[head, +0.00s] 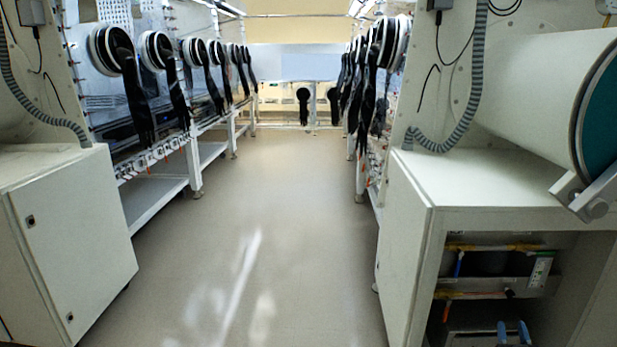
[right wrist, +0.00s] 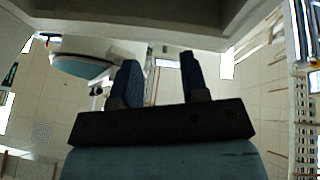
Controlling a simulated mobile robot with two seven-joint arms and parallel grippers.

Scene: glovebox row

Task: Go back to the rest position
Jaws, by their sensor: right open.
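My right gripper (head: 513,333) shows at the lower right edge of the head view, its two blue fingertips apart, in front of the open front of the right white cabinet. In the right wrist view my right gripper (right wrist: 160,72) has its two dark blue fingers spread, with nothing between them. My left gripper is in neither view.
A clear beige aisle (head: 270,230) runs between rows of gloveboxes with hanging black gloves (head: 133,95). A white cabinet (head: 70,240) stands at left, another (head: 410,240) at right. A large white cylinder (head: 535,95) lies above the right cabinet.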

